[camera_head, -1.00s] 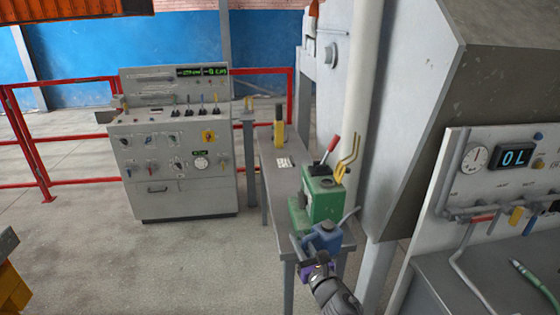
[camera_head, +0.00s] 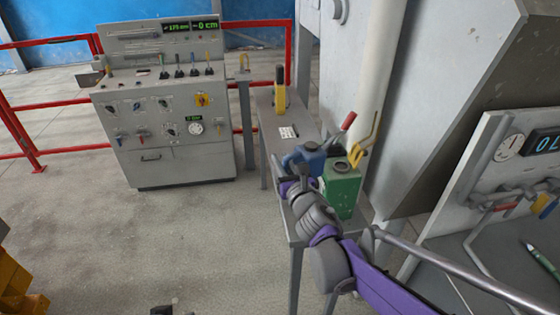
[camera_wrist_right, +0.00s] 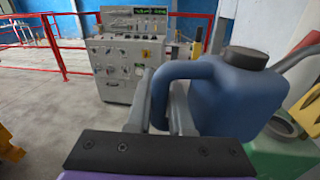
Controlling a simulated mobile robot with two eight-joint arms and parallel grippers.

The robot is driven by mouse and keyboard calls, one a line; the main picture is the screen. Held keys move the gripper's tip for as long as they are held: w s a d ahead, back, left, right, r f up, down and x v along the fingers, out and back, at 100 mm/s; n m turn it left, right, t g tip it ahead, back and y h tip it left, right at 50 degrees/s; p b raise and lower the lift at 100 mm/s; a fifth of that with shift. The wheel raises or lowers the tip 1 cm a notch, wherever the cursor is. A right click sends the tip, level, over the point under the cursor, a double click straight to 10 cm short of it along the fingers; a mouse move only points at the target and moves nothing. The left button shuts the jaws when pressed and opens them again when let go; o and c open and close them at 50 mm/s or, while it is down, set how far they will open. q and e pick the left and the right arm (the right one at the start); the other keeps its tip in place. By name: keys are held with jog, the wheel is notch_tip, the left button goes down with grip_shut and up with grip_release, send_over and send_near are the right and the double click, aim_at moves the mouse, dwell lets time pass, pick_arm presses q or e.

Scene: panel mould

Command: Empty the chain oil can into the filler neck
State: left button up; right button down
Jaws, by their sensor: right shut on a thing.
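The chain oil can (camera_head: 303,161) is blue with a dark top. My right gripper (camera_head: 289,185) is shut on it. In the right wrist view the can (camera_wrist_right: 236,103) stands close to upright, its curved handle (camera_wrist_right: 172,72) between the two fingers. The green tank (camera_head: 343,193) stands just right of the can on a narrow table. The dark round filler neck (camera_head: 341,167) is on the tank's top and partly shows behind the can in the right wrist view (camera_wrist_right: 285,127). My left gripper is not clearly visible.
The narrow grey table (camera_head: 267,119) carries a yellow and black item (camera_head: 280,92) at its far end. A red-handled lever (camera_head: 347,123) and yellow bent rods (camera_head: 368,140) rise beside the tank. A control console (camera_head: 167,120) stands left. Floor between is clear.

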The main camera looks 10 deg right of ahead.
pick_arm(q)
jog(key=s+f+b, duration=0.3)
jog(key=f+b, duration=0.5)
jog(key=f, duration=0.1)
jog(key=s+f+g+b, duration=0.1)
jog(key=s+f+b, duration=0.2)
jog(key=f+b, duration=0.4)
jog(key=shift+f+b, duration=0.35)
jog(key=shift+f, duration=1.45)
pick_arm(e)
jog(key=shift+w+d+r+m+g+y, duration=0.3)
jog(key=shift+d+r+m, duration=0.35)
jog(key=shift+r+m, duration=1.35)
jog(key=shift+w+d+r+m+g+y, duration=0.15)
jog(key=shift+d+r+m+g, duration=0.4)
jog(key=shift+r+m, duration=1.5)
jog(key=shift+w+d+r+m+g+y, duration=0.2)
jog(key=shift+d+r+m, duration=0.85)
jog(key=shift+r, duration=1.65)
pick_arm(q)
jog(key=shift+s, duration=0.1)
pick_arm(e)
jog(key=shift+a, duration=0.3)
